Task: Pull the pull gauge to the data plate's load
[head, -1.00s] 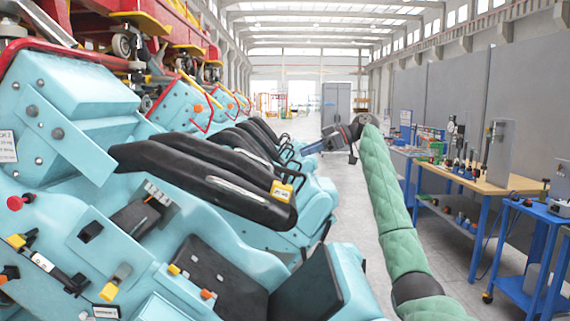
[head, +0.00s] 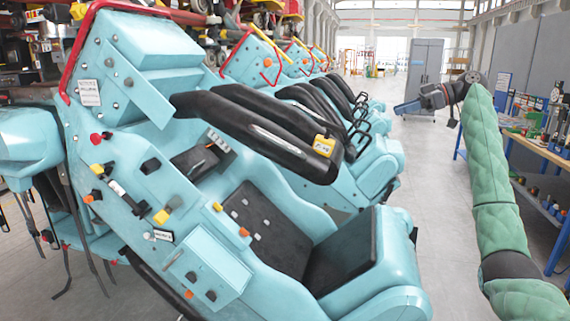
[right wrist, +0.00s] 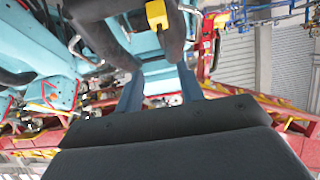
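A light-blue coaster seat (head: 240,271) with a black padded restraint (head: 255,115) fills the head view's middle. A white printed plate (head: 89,92) is on its upper left side; its text is too small to read. A yellow block (head: 324,145) sits on the restraint's end. I cannot pick out the pull gauge with certainty. My right gripper (head: 410,106) is held out over the aisle, right of the seats and apart from them. In the right wrist view its two blue fingers (right wrist: 160,92) stand apart, with nothing seen between them. My left gripper is not in view.
More blue seats (head: 375,160) run back along the train. A grey cabinet (head: 424,72) stands far down the aisle. A workbench (head: 540,147) with tools and blue legs is at the right, behind my arm. The aisle floor (head: 425,190) is clear.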

